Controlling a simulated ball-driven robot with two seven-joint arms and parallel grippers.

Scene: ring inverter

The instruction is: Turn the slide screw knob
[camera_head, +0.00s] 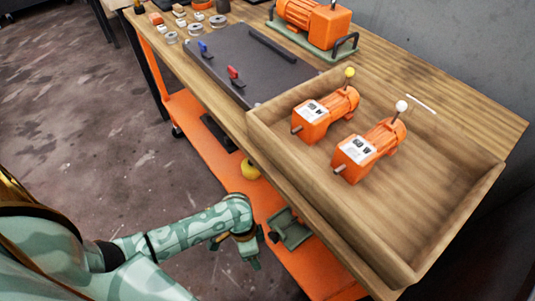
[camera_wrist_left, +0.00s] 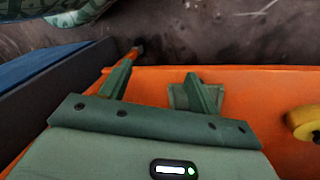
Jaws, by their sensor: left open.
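I cannot tell which part is the slide screw knob. A dark plate (camera_head: 255,62) on the wooden bench carries a blue piece (camera_head: 202,46) and a red-handled piece (camera_head: 234,74). Below the bench, a green fixture (camera_head: 291,230) sits on the orange lower shelf, and a yellow round thing (camera_head: 250,169) is at the shelf further back. My left gripper (camera_head: 246,256) is beside the green fixture, low by the shelf edge. In the left wrist view its fingers (camera_wrist_left: 158,82) are apart with nothing between them, and one partly covers the green fixture. My right gripper is not in view.
A wooden tray (camera_head: 262,126) at the bench's right holds two orange motors (camera_head: 325,115) (camera_head: 369,149). Another orange motor (camera_head: 314,22) stands on a green base. Small parts and rings lie at the far left. The orange shelf (camera_head: 235,178) has some clear surface.

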